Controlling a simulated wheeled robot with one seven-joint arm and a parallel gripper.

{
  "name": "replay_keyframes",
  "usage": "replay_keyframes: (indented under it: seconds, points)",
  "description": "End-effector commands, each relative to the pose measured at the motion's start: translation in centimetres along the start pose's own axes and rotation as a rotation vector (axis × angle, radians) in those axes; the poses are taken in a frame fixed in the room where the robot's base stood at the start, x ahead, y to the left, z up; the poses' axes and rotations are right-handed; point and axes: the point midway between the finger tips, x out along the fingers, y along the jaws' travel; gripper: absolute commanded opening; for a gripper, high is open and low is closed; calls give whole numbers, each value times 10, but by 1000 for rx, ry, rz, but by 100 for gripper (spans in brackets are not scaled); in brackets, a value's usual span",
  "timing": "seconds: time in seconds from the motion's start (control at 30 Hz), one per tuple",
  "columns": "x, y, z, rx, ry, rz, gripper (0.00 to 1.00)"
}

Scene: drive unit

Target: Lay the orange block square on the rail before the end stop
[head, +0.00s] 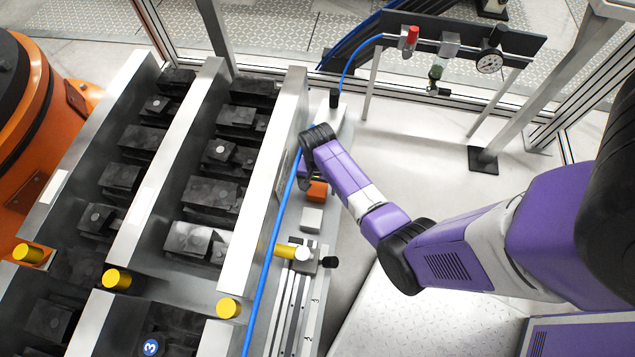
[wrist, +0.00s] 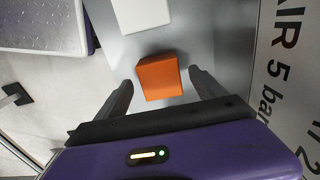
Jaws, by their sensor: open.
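The orange block (head: 317,190) sits on the grey ledge at the right side of the machine, partly hidden by my arm in the head view. In the wrist view the orange block (wrist: 160,78) lies between my gripper's fingers (wrist: 160,84), slightly turned. The fingers are apart, with a gap on each side of the block. The grooved rail (head: 292,312) runs along the ledge towards the bottom of the head view. A metal fitting with a yellow handle (head: 300,256) stands at the rail's upper end; I cannot tell whether it is the end stop.
A pale block (head: 312,218) sits beside the orange one; it also shows in the wrist view (wrist: 140,14). A blue hose (head: 268,270) runs along the ledge's left side. A white wall (head: 262,190) rises left of it. Open floor lies to the right.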

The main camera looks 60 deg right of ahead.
Motion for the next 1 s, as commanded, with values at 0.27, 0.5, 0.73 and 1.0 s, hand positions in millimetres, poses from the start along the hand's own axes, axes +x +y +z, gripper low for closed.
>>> replay_keyframes:
  seconds: [0.27,0.5,0.73,1.0]
  points:
    - [-1,0,0,0,1,-1,60]
    - [-1,0,0,0,1,-1,13]
    - [-1,-1,-1,0,2,-2,0]
    - [-7,-1,-1,0,3,-3,0]
